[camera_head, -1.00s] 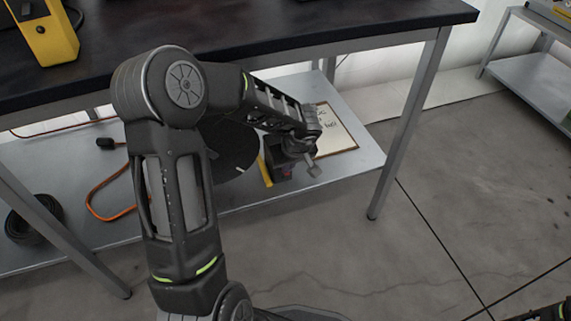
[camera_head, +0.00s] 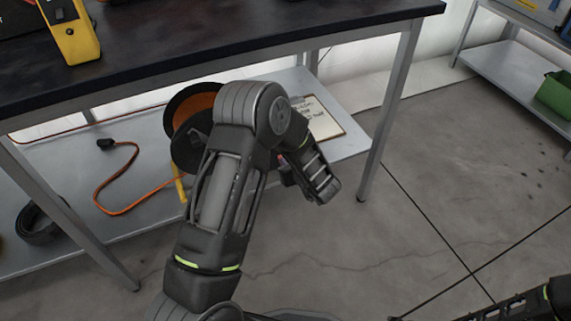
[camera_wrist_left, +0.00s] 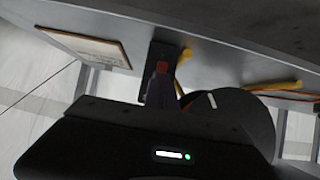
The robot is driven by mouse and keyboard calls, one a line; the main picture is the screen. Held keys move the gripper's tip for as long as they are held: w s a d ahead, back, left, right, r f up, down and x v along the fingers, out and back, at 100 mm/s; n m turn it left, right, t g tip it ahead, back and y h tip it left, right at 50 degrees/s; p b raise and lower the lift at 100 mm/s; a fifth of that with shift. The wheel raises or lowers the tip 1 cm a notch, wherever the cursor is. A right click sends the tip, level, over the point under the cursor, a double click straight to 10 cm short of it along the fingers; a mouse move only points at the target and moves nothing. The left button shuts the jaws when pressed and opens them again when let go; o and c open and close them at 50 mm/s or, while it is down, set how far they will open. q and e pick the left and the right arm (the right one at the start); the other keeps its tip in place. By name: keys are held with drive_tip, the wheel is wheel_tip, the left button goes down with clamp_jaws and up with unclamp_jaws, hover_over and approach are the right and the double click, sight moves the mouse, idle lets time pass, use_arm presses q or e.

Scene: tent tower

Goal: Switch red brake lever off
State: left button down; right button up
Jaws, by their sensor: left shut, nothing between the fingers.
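In the left wrist view a small red part (camera_wrist_left: 185,56), which looks like the red brake lever, shows on a dark box (camera_wrist_left: 157,64) by the shelf's edge. My left gripper (camera_wrist_left: 162,84) is shut with nothing held, its dark fingers in front of the box and just below the red part. I cannot tell whether they touch it. Only part of my right arm shows at the bottom right.
A cable reel (camera_head: 190,108) with orange cable stands on the lower metal shelf (camera_head: 70,200), near a clipboard (camera_head: 318,122). The dark tabletop (camera_head: 230,40) overhangs this shelf, and a table leg (camera_head: 388,120) stands to the right. Open floor (camera_head: 440,190) lies beyond it.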

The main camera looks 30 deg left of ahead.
use_arm(q)
drive_tip(key=shift+r, duration=0.15)
use_arm(e)
drive_tip(key=shift+r, duration=0.2)
use_arm(q)
drive_tip(key=shift+w+a+r+p, duration=0.3)
drive_tip(key=shift+w+a+p, duration=0.05)
drive_tip(key=shift+a+p, duration=0.15)
use_arm(e)
drive_tip(key=shift+r, duration=0.4)
drive_tip(key=shift+s, duration=0.1)
